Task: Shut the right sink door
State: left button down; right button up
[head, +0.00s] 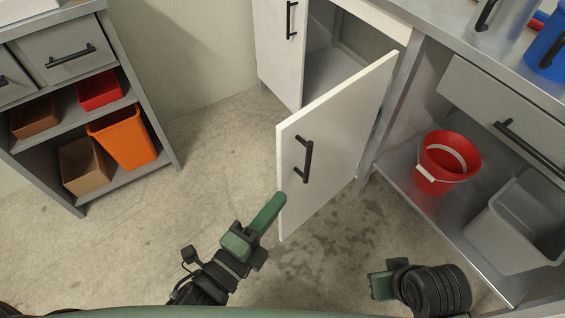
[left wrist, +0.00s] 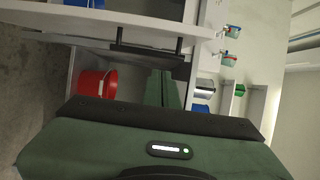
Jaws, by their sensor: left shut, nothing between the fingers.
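The right sink door (head: 334,140) is a white panel that stands wide open, swung out from the sink cabinet. Its black bar handle (head: 304,159) is on the face turned to the right. In the left wrist view the white door panel (left wrist: 120,19) and its handle (left wrist: 150,47) cross the top. My left gripper (head: 275,202) is shut and empty, its tip at the lower part of the door's free edge. I cannot tell whether they touch. The wrist view shows its green fingers (left wrist: 161,90) together. My right gripper (head: 380,286) is low at right, its fingers not clear.
The left sink door (head: 279,52) looks shut, and the cabinet inside (head: 332,70) shows behind the open door. A red bucket (head: 447,163) and grey bin (head: 520,225) stand on the low right shelf. Shelves with an orange bin (head: 124,138) stand at left. Floor between is clear.

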aim_at(282, 166)
pick_arm(q)
jog(key=w, duration=0.6)
jog(key=w+d, duration=0.1)
jog(key=w, duration=0.2)
jog(key=shift+w+b, duration=0.15)
jog(key=shift+b, duration=0.2)
